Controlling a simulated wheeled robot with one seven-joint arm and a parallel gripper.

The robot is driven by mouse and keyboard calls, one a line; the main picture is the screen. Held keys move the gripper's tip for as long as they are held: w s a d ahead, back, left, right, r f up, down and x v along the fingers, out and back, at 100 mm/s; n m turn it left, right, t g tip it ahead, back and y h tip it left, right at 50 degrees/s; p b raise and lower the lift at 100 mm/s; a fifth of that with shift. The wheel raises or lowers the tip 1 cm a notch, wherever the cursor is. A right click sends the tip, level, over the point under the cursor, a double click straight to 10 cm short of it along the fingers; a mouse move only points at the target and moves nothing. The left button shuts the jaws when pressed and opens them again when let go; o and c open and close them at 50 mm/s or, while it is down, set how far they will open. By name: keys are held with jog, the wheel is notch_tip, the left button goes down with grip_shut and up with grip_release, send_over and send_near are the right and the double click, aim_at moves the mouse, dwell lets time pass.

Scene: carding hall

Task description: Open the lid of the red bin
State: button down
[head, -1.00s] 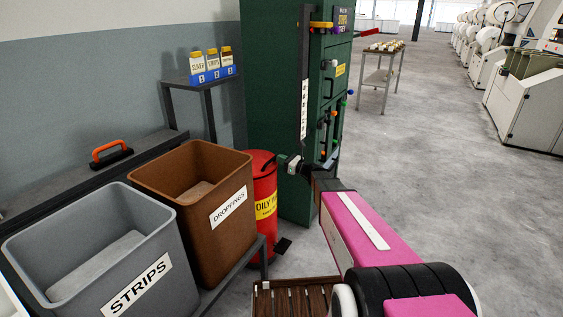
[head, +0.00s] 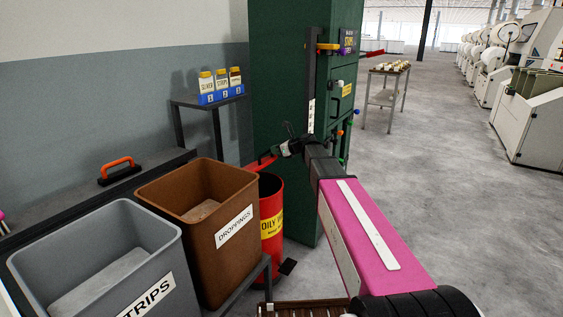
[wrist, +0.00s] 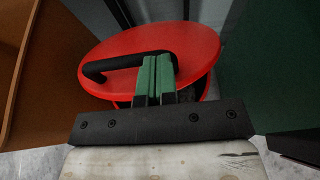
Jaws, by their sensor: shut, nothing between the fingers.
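The red bin (head: 271,212) stands on the floor between the brown bin and the green cabinet. Its red lid (head: 262,163) is tilted up, with a dark gap between it and the bin's rim. In the wrist view, the lid (wrist: 122,48) fills the upper middle, with a black bar handle (wrist: 110,66) across it. My gripper (head: 285,150) is at the lid. Its green fingers (wrist: 155,58) are shut together with nothing between them and overlap the handle's right part. I cannot tell whether they touch the handle or the lid.
The brown droppings bin (head: 200,243) and grey strips bin (head: 85,260) stand at the left of the red bin. The green cabinet (head: 282,110) is close behind and right of it. A black pedal (head: 288,267) sticks out at the bin's foot. Open floor lies to the right.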

jog(key=w+a+r+g+h, duration=0.1)
jog(key=w+a+r+h, duration=0.1)
jog(key=w+a+r, duration=0.3)
jog(key=w+a+r+g+h, duration=0.2)
jog(key=w+a+r, duration=0.3)
jog(key=a, duration=0.6)
jog(key=shift+w+a+r+h, duration=0.2)
jog(key=shift+w+h, duration=0.15)
jog(key=shift+h, duration=0.05)
jog(key=shift+d, duration=0.15)
